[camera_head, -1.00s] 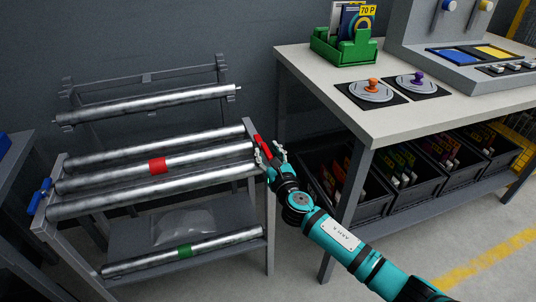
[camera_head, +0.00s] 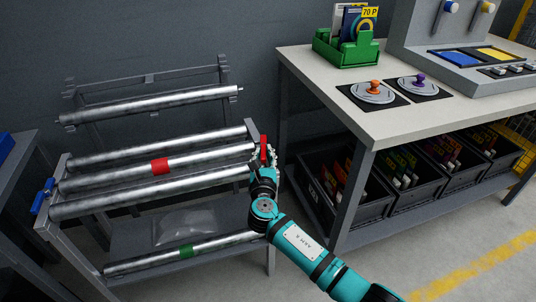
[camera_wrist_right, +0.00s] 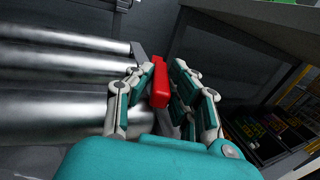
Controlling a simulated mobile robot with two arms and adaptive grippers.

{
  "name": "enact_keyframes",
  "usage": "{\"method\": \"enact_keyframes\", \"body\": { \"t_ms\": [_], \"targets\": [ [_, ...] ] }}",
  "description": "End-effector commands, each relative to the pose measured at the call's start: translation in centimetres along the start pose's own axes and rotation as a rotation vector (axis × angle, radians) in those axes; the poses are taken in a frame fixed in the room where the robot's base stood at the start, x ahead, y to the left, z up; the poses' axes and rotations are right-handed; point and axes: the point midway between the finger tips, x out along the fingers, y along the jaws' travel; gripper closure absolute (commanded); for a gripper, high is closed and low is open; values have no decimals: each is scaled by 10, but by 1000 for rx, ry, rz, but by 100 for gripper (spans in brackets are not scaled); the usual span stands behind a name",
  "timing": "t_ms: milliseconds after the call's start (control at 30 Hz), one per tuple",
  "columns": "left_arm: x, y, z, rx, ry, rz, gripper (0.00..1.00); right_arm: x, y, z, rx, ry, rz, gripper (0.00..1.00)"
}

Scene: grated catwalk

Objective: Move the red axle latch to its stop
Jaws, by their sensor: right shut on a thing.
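The red axle latch (camera_head: 264,149) is at the right end of the roller rack, beside the end of the roller with the red band. It stands roughly upright in the head view. In the right wrist view the red latch (camera_wrist_right: 159,82) lies between the two fingers. My right gripper (camera_head: 264,158) is shut on the latch; it also shows in the right wrist view (camera_wrist_right: 158,76). The latch's pivot and its stop cannot be made out. My left gripper is not in view.
The roller rack (camera_head: 265,205) holds several metal rollers, one with a red band (camera_head: 160,166) and one with a green band (camera_head: 186,251). A blue latch (camera_head: 42,197) is at its left end. A workbench (camera_head: 345,125) with black bins (camera_head: 350,210) stands close on the right.

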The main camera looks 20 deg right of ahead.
Motion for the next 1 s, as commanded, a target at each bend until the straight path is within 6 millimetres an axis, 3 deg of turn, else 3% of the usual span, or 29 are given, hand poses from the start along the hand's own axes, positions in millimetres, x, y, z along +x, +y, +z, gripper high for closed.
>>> {"method": "enact_keyframes", "body": {
  "t_ms": [433, 467, 600, 867, 1000],
  "targets": [
    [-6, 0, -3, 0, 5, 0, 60, 0, 5, 0, -1, -2, -81, 100],
    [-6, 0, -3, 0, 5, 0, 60, 0, 5, 0, -1, -2, -80, 81],
    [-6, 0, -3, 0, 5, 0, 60, 0, 5, 0, -1, -2, -80, 63],
    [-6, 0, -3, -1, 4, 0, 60, -1, 5, 0, -1, -1, -79, 62],
    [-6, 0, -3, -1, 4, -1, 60, -10, 6, -1, 0, 0, -78, 62]
  ]
}}
